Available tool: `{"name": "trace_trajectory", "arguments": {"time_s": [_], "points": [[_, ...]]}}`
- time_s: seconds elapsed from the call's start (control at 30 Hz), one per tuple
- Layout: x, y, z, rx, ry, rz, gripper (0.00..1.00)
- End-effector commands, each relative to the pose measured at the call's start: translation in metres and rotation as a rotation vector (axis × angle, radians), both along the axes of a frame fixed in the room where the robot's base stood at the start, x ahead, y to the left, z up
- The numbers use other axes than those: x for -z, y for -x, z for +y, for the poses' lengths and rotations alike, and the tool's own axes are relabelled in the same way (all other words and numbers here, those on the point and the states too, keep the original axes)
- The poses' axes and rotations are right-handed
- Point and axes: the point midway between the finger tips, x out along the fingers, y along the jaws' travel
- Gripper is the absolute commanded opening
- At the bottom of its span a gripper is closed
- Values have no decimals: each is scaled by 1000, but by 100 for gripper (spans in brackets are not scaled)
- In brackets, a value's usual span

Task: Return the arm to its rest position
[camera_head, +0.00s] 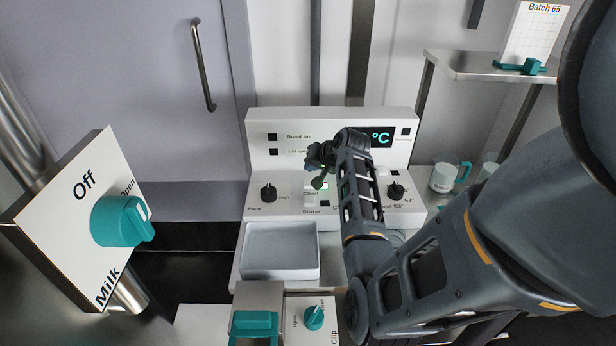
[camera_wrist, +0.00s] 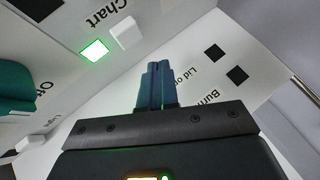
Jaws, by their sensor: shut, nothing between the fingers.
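My gripper (camera_head: 319,166) is in front of the white control panel (camera_head: 262,185), near its Chart label. My arm reaches in from the right of the head view and covers part of the panel and its display. In the wrist view my gripper (camera_wrist: 157,84) has its blue fingers together with nothing between them. A green-lit square (camera_wrist: 95,50) and a white rocker (camera_wrist: 126,33) are beside the Chart label. I cannot tell whether the fingertips touch the panel.
A milk valve panel with a teal knob (camera_head: 122,222) stands at the left. A white tray (camera_head: 279,270) and a box with a teal handle (camera_head: 254,325) lie below the control panel. A shelf (camera_head: 470,66) with a batch card and a mug (camera_head: 445,178) are at the right.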

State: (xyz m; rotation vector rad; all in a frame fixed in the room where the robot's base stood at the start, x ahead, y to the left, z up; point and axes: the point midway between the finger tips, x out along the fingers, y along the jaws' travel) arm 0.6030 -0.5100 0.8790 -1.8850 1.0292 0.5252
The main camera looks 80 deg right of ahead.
Motion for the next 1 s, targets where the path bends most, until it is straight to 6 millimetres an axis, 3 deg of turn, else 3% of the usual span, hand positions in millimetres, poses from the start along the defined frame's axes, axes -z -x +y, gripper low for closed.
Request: {"name": "trace_trajectory", "arguments": {"time_s": [0.03,0.17,0.8,1.0], "points": [[-10,0,0,0,0,0,0],[-18,0,0,0,0,0,0],[-16,0,1,-2,3,2,0],[2,9,27,-46,87,72,0]]}}
